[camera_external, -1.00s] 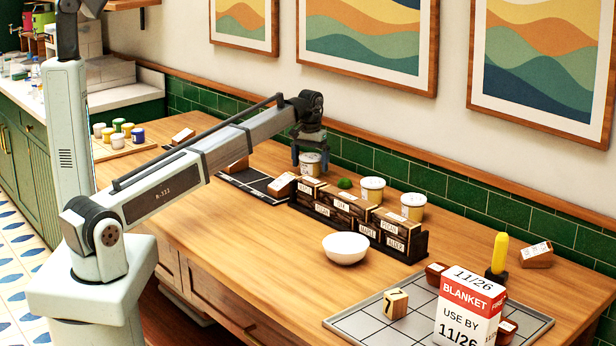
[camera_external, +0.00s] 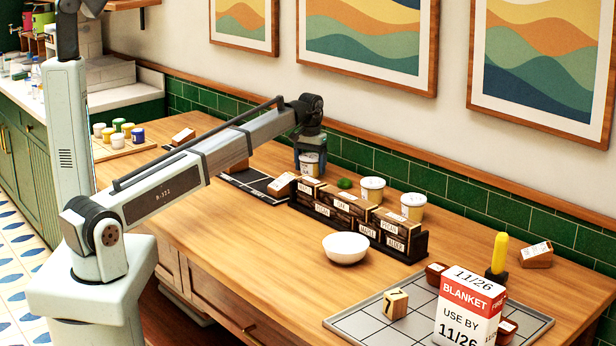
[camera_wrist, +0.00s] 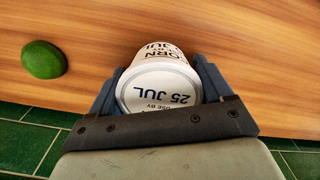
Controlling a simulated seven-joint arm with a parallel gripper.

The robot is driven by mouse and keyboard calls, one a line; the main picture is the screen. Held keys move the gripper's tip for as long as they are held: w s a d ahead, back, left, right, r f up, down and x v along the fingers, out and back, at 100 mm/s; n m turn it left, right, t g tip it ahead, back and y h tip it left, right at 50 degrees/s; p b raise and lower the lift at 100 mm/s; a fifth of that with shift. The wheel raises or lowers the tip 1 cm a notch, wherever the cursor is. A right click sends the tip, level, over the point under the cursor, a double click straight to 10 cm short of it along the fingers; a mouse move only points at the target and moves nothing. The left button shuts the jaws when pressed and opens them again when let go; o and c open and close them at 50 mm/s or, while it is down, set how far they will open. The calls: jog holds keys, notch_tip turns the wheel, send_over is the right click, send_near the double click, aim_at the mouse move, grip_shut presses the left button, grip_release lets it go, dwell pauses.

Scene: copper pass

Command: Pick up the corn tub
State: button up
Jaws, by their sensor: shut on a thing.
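The corn tub (camera_wrist: 160,85) is a white tub with a label reading "ORN" and "25 JUL" on its lid in the wrist view. In the external view the tub (camera_external: 309,168) shows behind the left end of the dark wooden rack. My gripper (camera_wrist: 158,80) is shut on it, with one finger on each side. In the external view my gripper (camera_external: 310,157) is low over the table at the tub, pointing down. I cannot tell whether the tub's base touches the table.
Two similar tubs (camera_external: 372,189) (camera_external: 412,206) stand right of it, behind the labelled rack (camera_external: 345,214). A green lump (camera_wrist: 43,59) lies left in the wrist view. A green tiled wall (camera_external: 450,194) runs behind. A white bowl (camera_external: 346,248) stands in front of the rack.

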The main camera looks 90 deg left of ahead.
aim_at(311, 156)
jog(key=shift+r, duration=0.1)
notch_tip(311, 156, up, 10)
jog(key=shift+f, duration=0.1)
dwell(0.4)
jog(key=w+d+m, duration=0.1)
jog(key=w+d, duration=0.5)
jog(key=w+d+m, duration=0.1)
jog(key=w+d, duration=0.5)
jog(key=w, duration=0.1)
jog(key=w+d+m, duration=0.1)
jog(key=w+d, duration=0.5)
jog(key=d, duration=0.1)
jog(key=shift+w+f+m, duration=0.25)
jog(key=shift+w+m, duration=0.05)
jog(key=shift+m, duration=0.1)
jog(key=w+d+n, duration=0.4)
jog(key=w+d, duration=2)
jog(key=d, duration=0.1)
jog(key=shift+w+f, duration=0.1)
jog(key=shift+f, duration=4.5)
jog(key=shift+f, duration=0.1)
